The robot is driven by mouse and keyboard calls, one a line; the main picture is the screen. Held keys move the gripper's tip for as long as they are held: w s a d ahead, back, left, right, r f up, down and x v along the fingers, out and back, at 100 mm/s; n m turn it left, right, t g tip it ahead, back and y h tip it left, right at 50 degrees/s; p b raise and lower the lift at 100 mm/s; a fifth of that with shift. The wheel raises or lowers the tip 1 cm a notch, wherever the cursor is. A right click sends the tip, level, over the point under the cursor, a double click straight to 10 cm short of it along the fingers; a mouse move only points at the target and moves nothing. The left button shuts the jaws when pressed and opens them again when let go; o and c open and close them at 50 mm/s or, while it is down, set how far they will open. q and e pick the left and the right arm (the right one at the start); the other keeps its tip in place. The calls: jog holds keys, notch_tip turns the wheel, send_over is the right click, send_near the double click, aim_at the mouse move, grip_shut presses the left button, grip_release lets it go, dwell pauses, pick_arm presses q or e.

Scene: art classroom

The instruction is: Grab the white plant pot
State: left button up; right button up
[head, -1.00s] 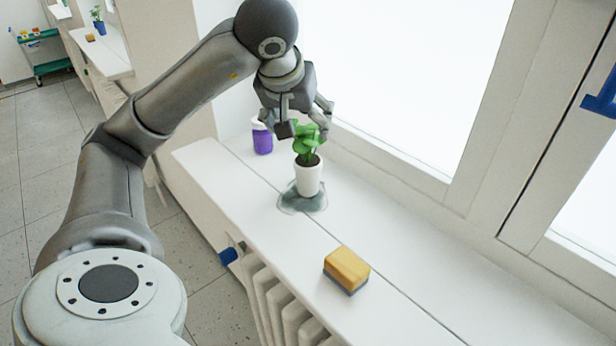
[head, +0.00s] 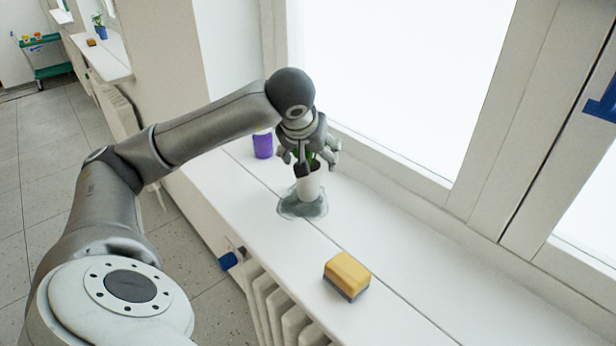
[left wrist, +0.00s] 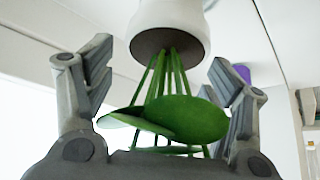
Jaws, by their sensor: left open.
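The white plant pot (head: 309,188) stands upright on the windowsill, with a bluish-grey wet patch (head: 290,208) around its base. My left gripper (head: 316,166) is above it with its fingers pointing down around the green plant, hiding most of the leaves in the head view. In the left wrist view, the pot (left wrist: 168,28) is at the top, and the leaves (left wrist: 185,118) lie between the two spread fingers (left wrist: 155,75). The gripper is open, and neither finger visibly touches the pot. My right gripper is not in view.
A purple container (head: 263,145) stands behind and left of the pot. A yellow sponge (head: 347,272) lies on the sill (head: 400,275) nearer to me. The window frame (head: 400,172) runs along the right. A radiator (head: 275,305) is below the sill.

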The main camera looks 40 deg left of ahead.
pick_arm(q)
jog(key=shift+c, duration=0.4)
jog(key=c, duration=1.2)
jog(key=shift+r, duration=0.1)
